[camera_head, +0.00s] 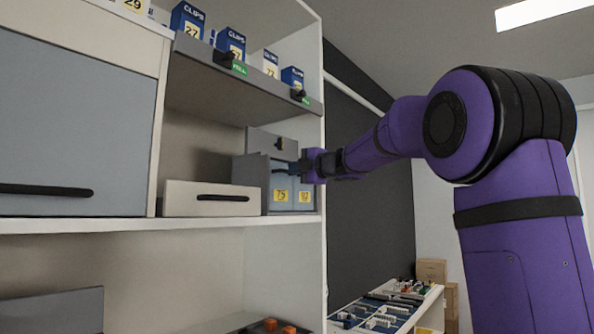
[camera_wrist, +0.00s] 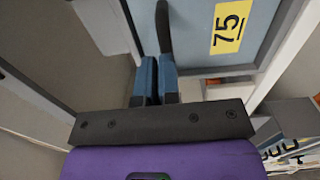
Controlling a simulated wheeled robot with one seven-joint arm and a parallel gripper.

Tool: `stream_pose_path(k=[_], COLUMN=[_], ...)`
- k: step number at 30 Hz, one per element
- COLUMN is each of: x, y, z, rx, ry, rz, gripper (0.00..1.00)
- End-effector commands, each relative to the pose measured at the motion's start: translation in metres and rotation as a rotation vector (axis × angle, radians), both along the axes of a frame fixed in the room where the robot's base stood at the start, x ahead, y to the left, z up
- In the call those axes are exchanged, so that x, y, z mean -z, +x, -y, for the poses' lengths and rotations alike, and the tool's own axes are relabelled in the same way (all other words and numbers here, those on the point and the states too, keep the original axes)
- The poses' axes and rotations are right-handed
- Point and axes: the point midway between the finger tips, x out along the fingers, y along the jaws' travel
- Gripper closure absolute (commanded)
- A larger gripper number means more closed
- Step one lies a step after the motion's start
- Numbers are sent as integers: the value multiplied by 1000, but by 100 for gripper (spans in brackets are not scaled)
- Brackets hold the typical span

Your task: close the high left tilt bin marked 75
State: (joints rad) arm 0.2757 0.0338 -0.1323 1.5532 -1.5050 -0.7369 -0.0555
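The bin marked 75 (camera_head: 280,184) has a light blue front with a yellow label and stands at the right end of the shelf. Its front and label also fill the upper part of the wrist view (camera_wrist: 200,45). A dark bar handle (camera_wrist: 163,28) on that front runs down to my fingertips. My gripper (camera_head: 296,169) is at the front of the bins. In the wrist view its blue fingers (camera_wrist: 157,78) are close together, with only a narrow dark gap. I cannot tell whether they touch the handle. How far the bin is tilted is unclear.
A second labelled blue front (camera_head: 305,184) adjoins on the right, with a grey front (camera_head: 270,145) above. A low pale drawer (camera_head: 211,199) is left of them. A tilted shelf with blue boxes (camera_head: 232,44) hangs above. The shelf's right upright (camera_head: 324,240) is close by.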

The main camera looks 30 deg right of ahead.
Motion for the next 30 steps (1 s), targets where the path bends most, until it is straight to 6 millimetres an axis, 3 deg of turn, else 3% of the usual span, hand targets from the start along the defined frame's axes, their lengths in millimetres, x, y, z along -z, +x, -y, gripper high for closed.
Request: stream_pose_path(k=[17, 23, 30], x=[-1, -1, 0], y=[-2, -28, -72], z=[0, 9, 24], rx=[-1, 2, 2], ry=[1, 1, 0], rz=[3, 3, 4], gripper=[100, 100, 100])
